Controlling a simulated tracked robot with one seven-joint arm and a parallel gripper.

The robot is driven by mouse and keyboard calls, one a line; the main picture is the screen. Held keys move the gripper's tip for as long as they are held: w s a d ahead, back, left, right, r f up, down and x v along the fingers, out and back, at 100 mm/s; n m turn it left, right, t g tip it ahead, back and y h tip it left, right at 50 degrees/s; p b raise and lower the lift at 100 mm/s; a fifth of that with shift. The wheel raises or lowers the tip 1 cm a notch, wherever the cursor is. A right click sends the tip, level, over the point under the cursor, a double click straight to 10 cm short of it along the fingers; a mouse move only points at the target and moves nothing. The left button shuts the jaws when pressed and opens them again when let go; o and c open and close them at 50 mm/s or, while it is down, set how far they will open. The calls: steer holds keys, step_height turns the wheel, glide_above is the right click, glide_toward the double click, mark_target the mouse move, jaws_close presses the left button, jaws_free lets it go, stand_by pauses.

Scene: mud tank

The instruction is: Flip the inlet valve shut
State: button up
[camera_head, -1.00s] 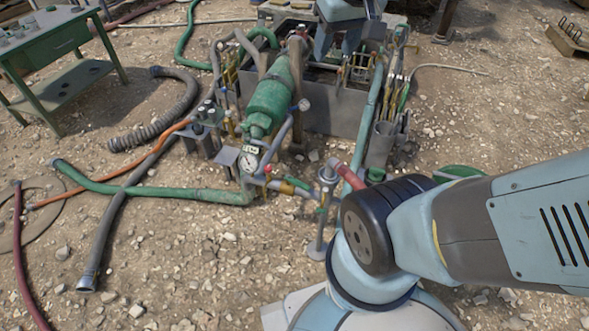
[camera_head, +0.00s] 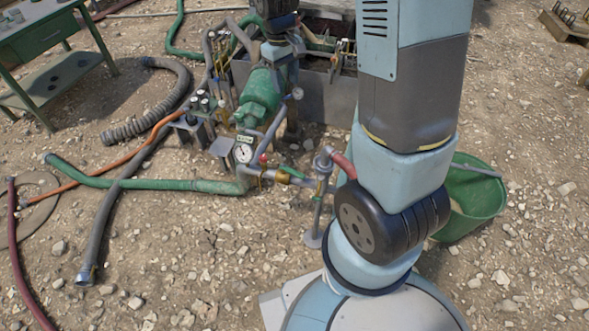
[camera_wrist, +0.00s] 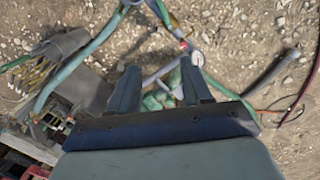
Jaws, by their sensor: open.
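A pipe run with small valve fittings (camera_head: 282,177) crosses the ground below the green pump (camera_head: 262,97). A small red part (camera_head: 263,158) sits near the round gauge (camera_head: 243,153). I cannot tell for sure which fitting is the inlet valve. In the wrist view the gauge (camera_wrist: 197,58), a red part (camera_wrist: 183,45) and the green pump (camera_wrist: 160,101) show beyond my fingers. My gripper (camera_wrist: 161,85) is open and empty, its two fingers well apart, with the pump showing between them. I see no finger touching a valve.
A green bucket (camera_head: 470,205) stands right of my arm. A green hose (camera_head: 140,184), grey hoses (camera_head: 105,225) and an orange hose (camera_head: 90,180) lie at the left. A green table (camera_head: 50,60) stands at the upper left. Stony ground in front is mostly clear.

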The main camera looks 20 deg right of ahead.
step_height(320, 180, down, 11)
steer(key=w+n+g, duration=0.1)
steer(key=w+g, duration=0.1)
steer(key=w, duration=0.1)
steer(key=n+g+h, duration=0.1)
steer(key=n+h, duration=0.1)
glide_toward(297, 173)
steer(key=x, duration=0.8)
jaws_close()
steer(key=shift+w, duration=0.1)
